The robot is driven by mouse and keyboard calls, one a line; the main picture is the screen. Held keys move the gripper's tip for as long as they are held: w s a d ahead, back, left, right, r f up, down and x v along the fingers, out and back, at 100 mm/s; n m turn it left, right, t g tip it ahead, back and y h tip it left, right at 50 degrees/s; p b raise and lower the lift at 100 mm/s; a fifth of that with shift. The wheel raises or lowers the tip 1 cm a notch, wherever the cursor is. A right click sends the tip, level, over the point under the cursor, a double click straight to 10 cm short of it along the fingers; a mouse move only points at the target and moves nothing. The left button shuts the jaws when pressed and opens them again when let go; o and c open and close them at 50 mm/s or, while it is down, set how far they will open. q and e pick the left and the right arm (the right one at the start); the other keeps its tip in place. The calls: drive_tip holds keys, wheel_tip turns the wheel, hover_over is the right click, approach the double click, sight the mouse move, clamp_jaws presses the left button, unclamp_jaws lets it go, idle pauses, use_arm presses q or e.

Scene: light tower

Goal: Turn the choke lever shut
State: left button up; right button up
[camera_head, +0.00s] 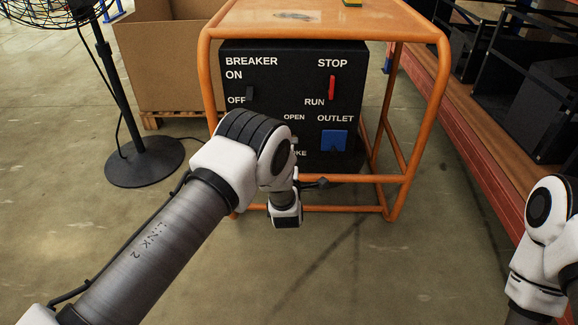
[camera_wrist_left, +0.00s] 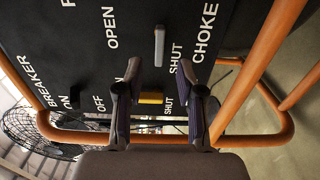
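The choke lever (camera_wrist_left: 159,46) is a small grey bar on the black panel (camera_wrist_left: 70,35) in the left wrist view. It lies between the OPEN and SHUT labels, near the word CHOKE. My left gripper (camera_wrist_left: 161,76) is open in that view, its two dark fingers apart, with the lever ahead of the gap between the tips and no clear contact. A yellow lever (camera_wrist_left: 151,98) shows between the fingers, by another SHUT label. In the head view my left arm hides the choke lever and most of the CHOKE label. My right gripper is out of view.
An orange tube frame (camera_head: 443,100) surrounds the panel. The panel also has a red stop switch (camera_head: 332,88), a dark breaker switch (camera_head: 250,93) and a blue outlet (camera_head: 334,140). A fan stand (camera_head: 145,162) and cardboard box (camera_head: 165,70) are left; shelving (camera_head: 480,110) is right.

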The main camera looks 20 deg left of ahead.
use_arm(q)
drive_tip(key=v, duration=0.5)
drive_tip(key=shift+s, duration=0.15)
